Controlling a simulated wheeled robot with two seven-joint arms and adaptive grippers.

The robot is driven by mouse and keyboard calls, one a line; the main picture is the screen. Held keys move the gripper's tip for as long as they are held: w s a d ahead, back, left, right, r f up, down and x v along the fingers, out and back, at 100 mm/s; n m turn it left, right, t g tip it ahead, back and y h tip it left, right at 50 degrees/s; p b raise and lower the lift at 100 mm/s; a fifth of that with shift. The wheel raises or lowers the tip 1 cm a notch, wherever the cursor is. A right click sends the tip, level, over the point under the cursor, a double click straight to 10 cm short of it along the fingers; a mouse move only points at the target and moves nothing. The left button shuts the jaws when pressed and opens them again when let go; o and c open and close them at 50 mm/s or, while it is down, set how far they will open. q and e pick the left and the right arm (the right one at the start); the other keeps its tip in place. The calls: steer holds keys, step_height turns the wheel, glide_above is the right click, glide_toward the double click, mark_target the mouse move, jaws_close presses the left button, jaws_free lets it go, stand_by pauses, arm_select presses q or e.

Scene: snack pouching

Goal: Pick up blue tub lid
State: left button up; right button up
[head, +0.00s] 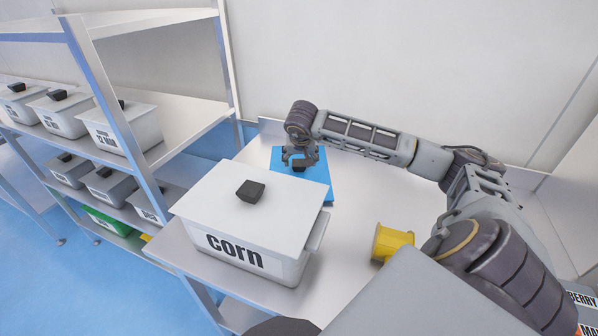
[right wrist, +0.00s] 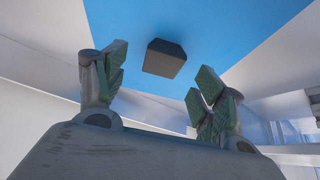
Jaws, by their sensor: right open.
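The blue tub lid (head: 315,183) lies flat behind the corn tub, on or just above the table; its support is partly hidden. Its dark knob (head: 299,168) is under my right gripper (head: 300,158). In the right wrist view the blue lid (right wrist: 230,25) fills the top, with the dark knob (right wrist: 164,58) ahead of and between the fingertips of the right gripper (right wrist: 160,85). The fingers are apart and I see no contact with the knob. My left gripper is not in view.
A white tub labelled corn (head: 235,248), with a white lid and black knob, stands in front of the blue lid. A yellow cup-like container (head: 392,243) is on the table (head: 350,215) to the right. Shelves (head: 185,125) with several tubs stand at the left.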

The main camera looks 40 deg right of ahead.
mark_target(299, 163)
steer(key=x, duration=0.2)
steer(key=shift+w+f, duration=0.2)
steer(key=shift+f, duration=0.1)
steer(key=shift+x, duration=0.85)
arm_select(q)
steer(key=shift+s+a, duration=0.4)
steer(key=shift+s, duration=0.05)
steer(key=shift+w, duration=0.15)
arm_select(e)
steer(key=shift+c, duration=0.5)
steer(key=c, duration=1.2)
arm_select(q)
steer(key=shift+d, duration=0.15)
arm_select(e)
steer(key=shift+o, duration=0.2)
steer(key=shift+r, duration=0.2)
